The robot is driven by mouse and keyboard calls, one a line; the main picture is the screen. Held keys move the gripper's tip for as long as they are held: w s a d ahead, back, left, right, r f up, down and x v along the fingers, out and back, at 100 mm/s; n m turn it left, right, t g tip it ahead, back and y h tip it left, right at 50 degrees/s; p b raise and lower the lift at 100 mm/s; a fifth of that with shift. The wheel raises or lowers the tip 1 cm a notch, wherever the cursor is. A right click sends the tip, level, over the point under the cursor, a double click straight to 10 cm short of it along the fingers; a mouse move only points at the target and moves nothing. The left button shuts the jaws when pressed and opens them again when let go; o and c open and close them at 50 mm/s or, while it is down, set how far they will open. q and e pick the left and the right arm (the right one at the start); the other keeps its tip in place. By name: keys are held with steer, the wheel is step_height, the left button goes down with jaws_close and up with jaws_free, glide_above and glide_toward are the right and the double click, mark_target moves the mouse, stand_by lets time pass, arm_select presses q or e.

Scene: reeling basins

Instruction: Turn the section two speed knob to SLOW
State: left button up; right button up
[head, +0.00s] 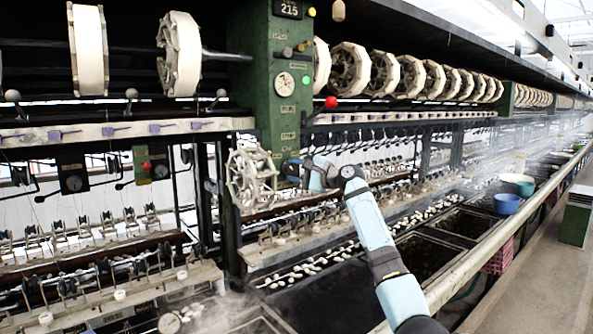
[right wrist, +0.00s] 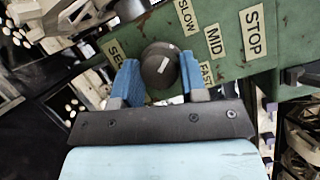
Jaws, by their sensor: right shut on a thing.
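The speed knob (right wrist: 160,62) is a dark round knob on a green panel (right wrist: 228,68) in the right wrist view. A small pale mark shows on its face; I cannot tell for sure which label it points to. Plates reading SLOW (right wrist: 185,17), MID (right wrist: 214,41), STOP (right wrist: 254,32) and a partly covered FAST (right wrist: 206,74) surround it. A cut-off plate starting "SE" (right wrist: 115,52) is at its left. My right gripper (right wrist: 159,75) is shut on the knob, one blue pad on each side. In the head view it reaches the green post (head: 285,110), where the knob is hidden. My left gripper is out of view.
A pale spoked reel (head: 250,180) stands in front of the post, close to my right gripper. A red ball-ended lever (head: 331,102) sticks out above. Dark basins (head: 430,255) with a blue bowl (head: 507,204) run right.

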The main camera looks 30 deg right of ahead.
steer(key=shift+r+n, duration=0.1)
steer(key=shift+n, duration=0.5)
steer(key=o, duration=0.6)
steer(key=shift+c, duration=0.2)
steer(key=o, duration=0.3)
steer(key=shift+w+a, duration=0.1)
steer(key=shift+o, duration=0.2)
steer(key=shift+w+g, duration=0.1)
steer(key=shift+g, duration=0.2)
steer(key=b+v, duration=0.2)
steer(key=v, duration=1.1)
steer(key=shift+s, duration=0.45)
